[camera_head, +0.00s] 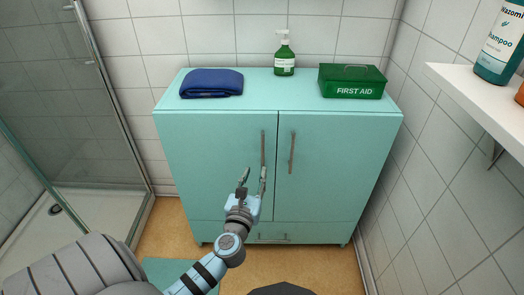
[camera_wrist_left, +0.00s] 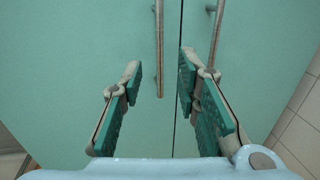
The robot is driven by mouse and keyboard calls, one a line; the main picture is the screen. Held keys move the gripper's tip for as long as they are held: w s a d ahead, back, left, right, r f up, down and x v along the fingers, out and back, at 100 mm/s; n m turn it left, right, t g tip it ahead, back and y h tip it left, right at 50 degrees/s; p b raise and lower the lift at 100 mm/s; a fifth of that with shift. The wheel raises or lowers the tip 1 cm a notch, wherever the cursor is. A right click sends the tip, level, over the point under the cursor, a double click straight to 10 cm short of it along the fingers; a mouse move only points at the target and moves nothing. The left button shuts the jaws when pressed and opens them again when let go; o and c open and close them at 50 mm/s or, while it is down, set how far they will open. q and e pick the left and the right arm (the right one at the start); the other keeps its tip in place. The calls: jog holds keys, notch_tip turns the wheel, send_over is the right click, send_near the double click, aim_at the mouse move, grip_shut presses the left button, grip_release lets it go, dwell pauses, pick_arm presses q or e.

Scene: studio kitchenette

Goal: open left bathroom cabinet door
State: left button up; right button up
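The teal bathroom cabinet (camera_head: 330,205) stands against the tiled back wall. Its left door (camera_head: 205,160) looks shut, flush with the right door (camera_head: 340,155). The left door's vertical bar handle (camera_head: 263,148) is near the middle seam and also shows in the left wrist view (camera_wrist_left: 159,50). My left gripper (camera_head: 253,174) is open in front of the left door, around the handle's lower end. In the left wrist view, the handle's lower end appears between the two fingers (camera_wrist_left: 161,80), with gaps on both sides. Whether the fingers reach its depth is unclear. My right gripper is out of view.
The right door's handle (camera_head: 292,152) is close by, just right of the seam. A folded blue towel (camera_head: 211,83), green pump bottle (camera_head: 284,55) and green first aid box (camera_head: 352,82) sit on top. A glass shower (camera_head: 70,110) is left; a white wall shelf (camera_head: 470,95) juts in right.

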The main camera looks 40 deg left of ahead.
aim_at(262, 152)
pick_arm(q)
jog(key=b+x, duration=0.2)
jog(key=x, duration=0.7)
jog(key=shift+w+a+f, duration=0.2)
jog(key=shift+x, duration=1)
jog(key=shift+w+r, duration=0.1)
jog(key=shift+w, duration=0.05)
jog(key=shift+c, duration=0.4)
jog(key=c, duration=0.3)
grip_shut()
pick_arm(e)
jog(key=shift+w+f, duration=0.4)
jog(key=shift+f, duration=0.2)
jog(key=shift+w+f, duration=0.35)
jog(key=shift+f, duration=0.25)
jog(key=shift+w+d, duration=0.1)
